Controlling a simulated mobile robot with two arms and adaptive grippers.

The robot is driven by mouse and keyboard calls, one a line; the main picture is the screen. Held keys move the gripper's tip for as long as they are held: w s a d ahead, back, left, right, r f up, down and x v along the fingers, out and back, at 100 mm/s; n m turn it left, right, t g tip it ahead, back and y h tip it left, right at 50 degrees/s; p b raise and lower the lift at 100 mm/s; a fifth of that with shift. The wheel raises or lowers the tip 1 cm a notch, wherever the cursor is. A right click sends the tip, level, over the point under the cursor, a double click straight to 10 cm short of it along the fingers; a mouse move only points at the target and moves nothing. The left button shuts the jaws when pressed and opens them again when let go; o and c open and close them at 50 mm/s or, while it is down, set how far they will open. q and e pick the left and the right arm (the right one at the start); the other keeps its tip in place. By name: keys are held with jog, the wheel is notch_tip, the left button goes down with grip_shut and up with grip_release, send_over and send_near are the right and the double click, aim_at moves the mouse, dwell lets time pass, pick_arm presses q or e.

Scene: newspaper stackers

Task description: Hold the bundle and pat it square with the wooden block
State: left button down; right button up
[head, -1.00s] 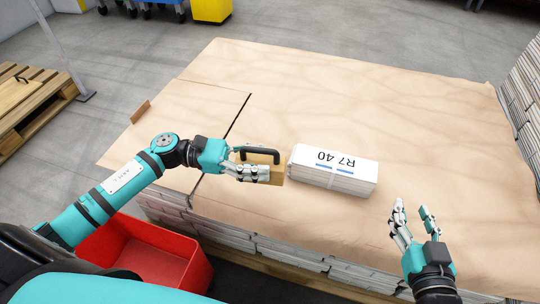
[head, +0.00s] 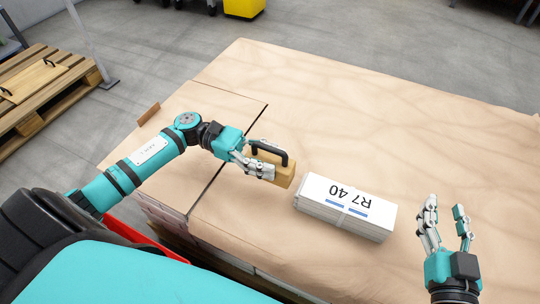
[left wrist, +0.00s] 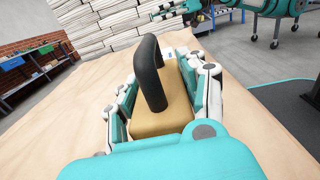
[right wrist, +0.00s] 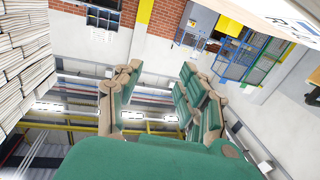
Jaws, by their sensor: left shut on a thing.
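The bundle (head: 346,206) is a white strapped stack marked R7 40, lying on the brown paper-covered stack top. My left gripper (head: 262,168) is shut on the wooden block (head: 278,170), which has a black handle on it. The block is close to the bundle's left end, with a small gap between them. In the left wrist view the block (left wrist: 165,118) sits between the fingers, handle upward. My right gripper (head: 446,228) is open and empty, fingers upward, to the right of the bundle and apart from it. It also shows open in the right wrist view (right wrist: 158,95).
The brown paper sheet (head: 400,110) is clear behind the bundle. A small brown piece (head: 149,112) lies at its left edge. A red bin (head: 135,232) is below the front left edge. A wooden pallet (head: 40,85) stands at the far left.

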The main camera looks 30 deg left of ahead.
pick_arm(q)
notch_tip(320, 180, down, 5)
jog(key=shift+r+b, duration=0.15)
jog(key=shift+b, duration=1)
jog(key=shift+f, duration=0.35)
pick_arm(e)
jog(key=s+r+t+y, duration=0.2)
jog(key=s+r+t, duration=0.1)
jog(key=r+t, duration=0.4)
jog(key=shift+a+r+y, duration=0.3)
jog(key=shift+a+r, duration=0.05)
jog(key=shift+r, duration=1.55)
